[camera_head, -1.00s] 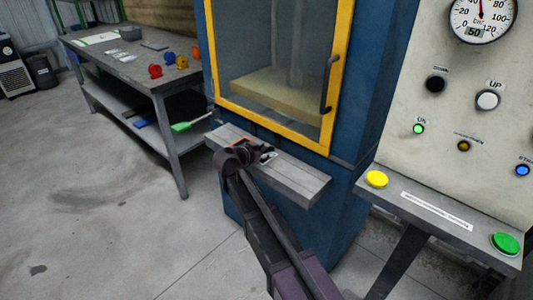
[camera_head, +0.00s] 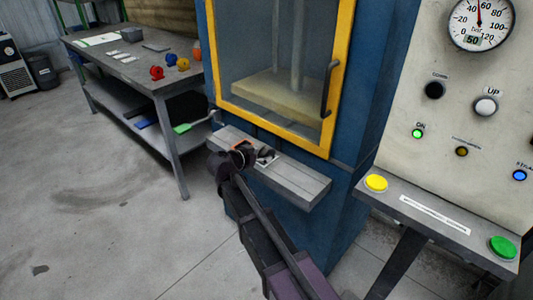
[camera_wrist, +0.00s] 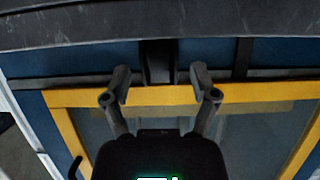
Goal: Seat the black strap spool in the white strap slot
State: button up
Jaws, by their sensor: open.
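My gripper (camera_head: 247,157) is at the front-left edge of the grey shelf on the blue press, with its fingers apart. In the wrist view the two fingers (camera_wrist: 160,82) are spread, with no held object visible between them. An orange piece (camera_head: 243,146) shows just behind my gripper, partly hidden.
The grey shelf (camera_head: 298,182) is bare on its right. Behind it stands the press with a yellow-framed door (camera_head: 275,133). A workbench (camera_head: 130,70) at left carries red, blue and yellow spools. A button console (camera_head: 430,215) stands at right.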

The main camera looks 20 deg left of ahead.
jog(key=p+v, duration=0.3)
jog(key=v, duration=0.6)
jog(key=shift+s+a, duration=0.1)
jog(key=shift+s, duration=0.05)
dwell(0.6)
